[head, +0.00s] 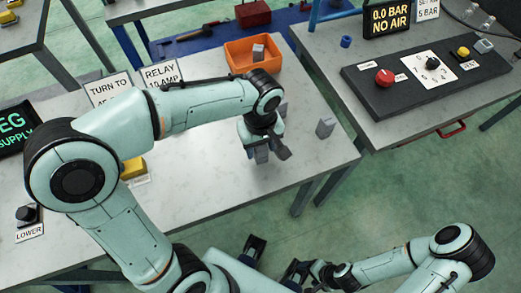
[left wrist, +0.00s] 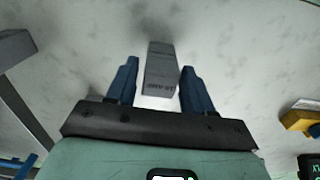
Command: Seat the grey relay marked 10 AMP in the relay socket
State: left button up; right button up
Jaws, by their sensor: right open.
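My left gripper (head: 268,150) is low over the white table (head: 225,182). In the left wrist view its blue fingers (left wrist: 158,88) stand apart, with a grey relay block (left wrist: 160,66) between and just beyond them. Gaps show on both sides of the block; its small print is too blurred to read. Another grey block (head: 325,127) stands on the table to the right of the gripper, and one more (head: 280,108) is partly hidden behind it. My right gripper (head: 275,260) is open and empty below the table's front edge. I cannot make out the relay socket.
An orange bin (head: 238,57) with a grey block (head: 258,52) stands at the back. A sign reading RELAY 10 AMP (head: 162,74) is partly covered by my left arm. A black control panel (head: 432,72) lies on the right table. Bare tabletop surrounds the gripper's front.

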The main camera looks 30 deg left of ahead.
pick_arm(q)
jog(key=c, duration=0.6)
jog(key=shift+r, duration=0.1)
jog(key=shift+c, duration=0.2)
notch_tip(320, 180, up, 20)
jog(key=p, duration=0.4)
pick_arm(e)
jog(key=r, duration=0.1)
jog(key=w+r, duration=0.1)
jog(key=r, duration=0.1)
jog(key=w+r, duration=0.1)
jog(key=shift+r, duration=0.3)
